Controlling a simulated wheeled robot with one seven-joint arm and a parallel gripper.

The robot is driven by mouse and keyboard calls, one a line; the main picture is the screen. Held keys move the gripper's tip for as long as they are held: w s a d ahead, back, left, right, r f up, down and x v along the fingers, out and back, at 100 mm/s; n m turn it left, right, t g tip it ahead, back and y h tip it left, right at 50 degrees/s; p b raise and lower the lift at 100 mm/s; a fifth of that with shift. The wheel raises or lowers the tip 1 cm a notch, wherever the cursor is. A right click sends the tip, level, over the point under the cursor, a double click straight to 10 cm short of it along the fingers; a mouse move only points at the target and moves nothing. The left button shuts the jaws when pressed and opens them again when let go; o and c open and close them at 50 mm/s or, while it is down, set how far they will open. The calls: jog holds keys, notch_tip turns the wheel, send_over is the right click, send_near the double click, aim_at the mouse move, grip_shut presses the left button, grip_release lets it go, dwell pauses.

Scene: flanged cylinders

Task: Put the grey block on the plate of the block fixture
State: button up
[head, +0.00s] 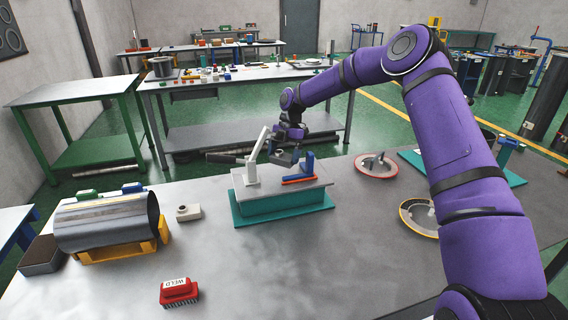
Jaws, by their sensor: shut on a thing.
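The block fixture stands mid-table in the head view, with a teal base (283,209) and a flat grey plate (270,193) on top. A white upright clamp (252,172) with a slanted arm stands at the plate's left side. My gripper (287,146) is shut on the grey block (284,158), which is small and dark from this side. The block appears above the plate, between the clamp and the blue stop. The fingertips are small and partly hidden.
A large metal cylinder (105,222) lies on a yellow cradle at the left. A small grey flanged part (188,212) and a red brush (178,291) are on the table. A red-rimmed round dish (377,165) is at the right. The front middle of the table is clear.

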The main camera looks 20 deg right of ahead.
jog(key=shift+f, duration=1.7)
jog(key=o, duration=1.1)
jog(key=shift+f, duration=0.1)
jog(key=shift+o, duration=0.2)
jog(key=v, duration=1.2)
notch_tip(320, 180, up, 12)
jog(key=m+t+h, duration=0.2)
jog(key=m, duration=0.3)
send_over(284, 162)
jog(key=s+d, duration=0.1)
jog(key=s, duration=0.1)
jog(key=s+d+r+m+t+h, duration=0.1)
jog(key=s+r+m, duration=0.35)
jog(key=s, duration=0.35)
jog(key=s+r+m+t+h, duration=0.1)
jog(key=s+r+m, duration=0.2)
jog(key=s+r, duration=0.3)
jog(key=s+d+f+m+t, duration=0.1)
jog(key=s+m, duration=0.6)
jog(key=s, duration=0.7)
jog(key=s+d+m+t, duration=0.3)
jog(key=s+m, duration=0.4)
jog(key=s, duration=0.8)
jog(key=shift+d+f+t+y, duration=0.3)
jog(key=shift+d+f+y, duration=0.1)
jog(key=shift+d, duration=0.4)
